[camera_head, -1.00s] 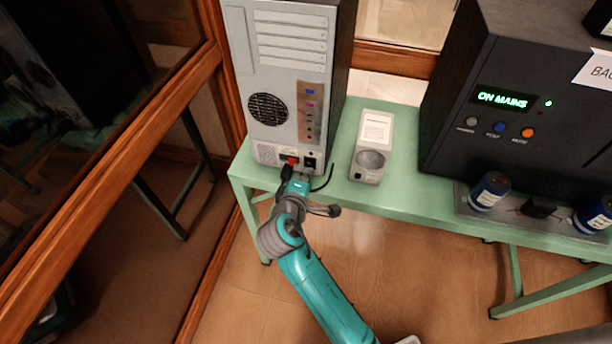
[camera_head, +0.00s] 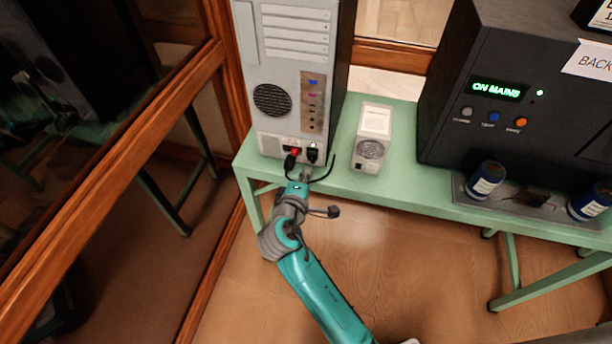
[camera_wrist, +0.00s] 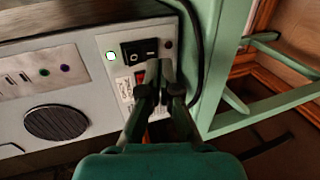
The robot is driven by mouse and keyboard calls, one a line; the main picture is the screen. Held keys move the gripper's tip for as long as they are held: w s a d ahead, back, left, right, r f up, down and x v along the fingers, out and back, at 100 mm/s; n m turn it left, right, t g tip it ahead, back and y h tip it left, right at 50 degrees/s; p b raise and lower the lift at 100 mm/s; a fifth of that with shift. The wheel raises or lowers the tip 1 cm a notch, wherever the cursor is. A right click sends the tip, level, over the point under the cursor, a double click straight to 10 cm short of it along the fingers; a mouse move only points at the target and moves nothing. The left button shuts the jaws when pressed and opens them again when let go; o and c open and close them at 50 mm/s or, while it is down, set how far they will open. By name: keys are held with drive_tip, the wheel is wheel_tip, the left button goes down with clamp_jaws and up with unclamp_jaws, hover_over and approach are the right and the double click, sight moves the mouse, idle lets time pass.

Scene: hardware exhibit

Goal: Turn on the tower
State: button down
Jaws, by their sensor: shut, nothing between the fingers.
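The tower (camera_head: 290,80) is a grey computer case with its back panel towards me, standing on the green table. Low on its panel is a black rocker switch (camera_head: 312,155), seen larger in the wrist view (camera_wrist: 140,51). A small pale-green light (camera_wrist: 111,56) glows beside the rocker in the wrist view. A red part (camera_head: 294,151) sits to its left, largely hidden by my fingers in the wrist view. My gripper (camera_head: 305,174) is shut and empty, just in front of the panel's lower edge. Its fingers (camera_wrist: 162,88) appear apart from the rocker.
A black cable (camera_head: 325,172) hangs beside my gripper. A small white-grey device (camera_head: 371,140) stands right of the tower. Further right is a black unit (camera_head: 450,130) reading "ON MAINS", with blue cylinders (camera_head: 486,180) before it. The green table (camera_head: 400,184) has bare space at its front edge.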

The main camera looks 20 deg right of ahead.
drive_tip(key=s+a, duration=0.6)
drive_tip(key=s, duration=0.2)
drive_tip(key=shift+r, duration=0.25)
drive_tip(key=shift+s+f, duration=0.1)
drive_tip(key=shift+s, duration=0.05)
drive_tip(key=s+d+f+y, duration=0.2)
drive_tip(key=s+f+y, duration=0.25)
drive_tip(key=s, duration=0.35)
drive_tip(key=s+d+f+y, duration=0.25)
drive_tip(key=s+f, duration=0.35)
drive_tip(key=s, duration=0.3)
drive_tip(key=s+r+m+t, duration=0.1)
drive_tip(key=s+r+m, duration=0.4)
drive_tip(key=s, duration=0.4)
drive_tip(key=s+r+m+t+y, duration=0.1)
drive_tip(key=s+r+m+t, duration=0.1)
drive_tip(key=s+r+m, duration=0.3)
drive_tip(key=s+r, duration=0.2)
drive_tip(key=s, duration=0.2)
drive_tip(key=shift+s+d+r+m+y, duration=0.3)
drive_tip(key=shift+s+d+r, duration=0.05)
drive_tip(key=shift+s+d, duration=0.05)
